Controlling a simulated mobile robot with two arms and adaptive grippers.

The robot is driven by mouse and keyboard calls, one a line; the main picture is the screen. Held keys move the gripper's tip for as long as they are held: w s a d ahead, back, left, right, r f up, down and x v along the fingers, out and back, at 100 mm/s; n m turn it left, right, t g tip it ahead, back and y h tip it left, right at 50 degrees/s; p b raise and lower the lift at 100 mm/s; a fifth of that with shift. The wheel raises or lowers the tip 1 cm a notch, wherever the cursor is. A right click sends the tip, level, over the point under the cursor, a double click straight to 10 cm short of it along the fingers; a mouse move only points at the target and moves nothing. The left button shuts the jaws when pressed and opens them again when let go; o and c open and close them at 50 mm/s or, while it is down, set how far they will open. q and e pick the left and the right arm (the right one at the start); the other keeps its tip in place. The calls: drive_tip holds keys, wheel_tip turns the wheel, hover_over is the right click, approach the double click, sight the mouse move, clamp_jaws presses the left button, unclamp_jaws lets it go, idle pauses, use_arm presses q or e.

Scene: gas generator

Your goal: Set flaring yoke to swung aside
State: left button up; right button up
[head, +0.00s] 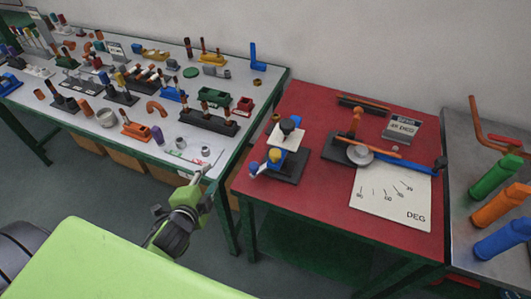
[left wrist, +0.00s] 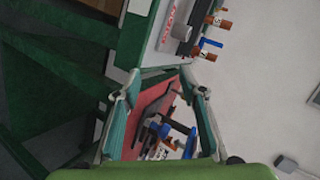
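A small fixture (head: 280,160) stands on the left part of the red table, with a black base, a white block, a black knob on top and blue ends. I take it to hold the flaring yoke, but I cannot make out the yoke's position. My left gripper (head: 205,172) is at the gap between the white table and the red table, left of the fixture and apart from it. In the left wrist view the left gripper (left wrist: 167,88) has its fingers spread with nothing held. My right gripper does not show.
A bender with an orange lever (head: 380,154) and a DEG scale sheet (head: 390,195) are on the red table (head: 320,105). The white table (head: 225,150) is crowded with fittings.

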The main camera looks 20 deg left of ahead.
use_arm(q)
drive_tip(key=w+d+r+m+t+h, duration=0.1)
drive_tip(key=w+r+m+t+h, duration=0.35)
drive_tip(key=r+m, duration=0.75)
drive_tip(key=m+g+h+p, duration=0.5)
drive_tip(key=m+h, duration=0.6)
drive_tip(key=m, duration=1)
approach(270, 156)
drive_tip(key=x, duration=1)
drive_tip(key=shift+a, duration=0.1)
drive_tip(key=shift+w+d+f+p, duration=0.25)
drive_tip(key=shift+w+d+p, duration=0.1)
drive_tip(key=shift+w+d, duration=0.25)
clamp_jaws()
